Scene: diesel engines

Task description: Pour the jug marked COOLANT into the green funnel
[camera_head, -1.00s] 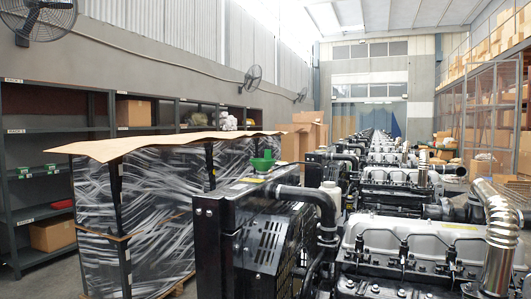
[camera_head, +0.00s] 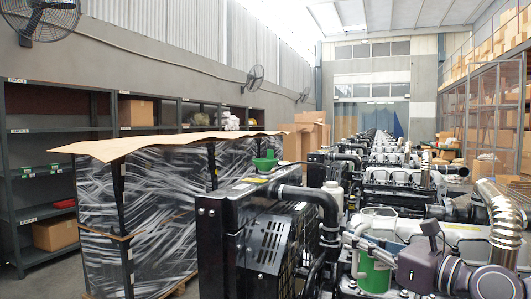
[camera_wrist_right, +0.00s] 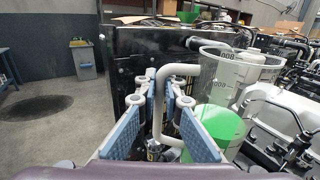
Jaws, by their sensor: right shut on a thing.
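The green funnel (camera_head: 264,161) stands on top of the black radiator housing, left of centre in the head view. A clear jug (camera_head: 381,222) with green liquid is at the lower right, about upright, over the nearest engine. The jug (camera_wrist_right: 238,72) also shows in the wrist view, with a scale on its wall and green liquid in its lower part. No COOLANT marking is readable. My right gripper (camera_head: 362,242) is shut on the jug's grey handle; its blue pads (camera_wrist_right: 160,105) are on either side of it. The jug is right of the funnel and apart from it. My left gripper is out of view.
The radiator housing (camera_head: 226,214) and its thick black pipe (camera_head: 318,196) lie between jug and funnel. A chrome exhaust pipe (camera_head: 502,215) rises at the right. A wrapped pallet load (camera_head: 150,215) stands left of the housing. A grey bin (camera_wrist_right: 84,58) stands on the floor.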

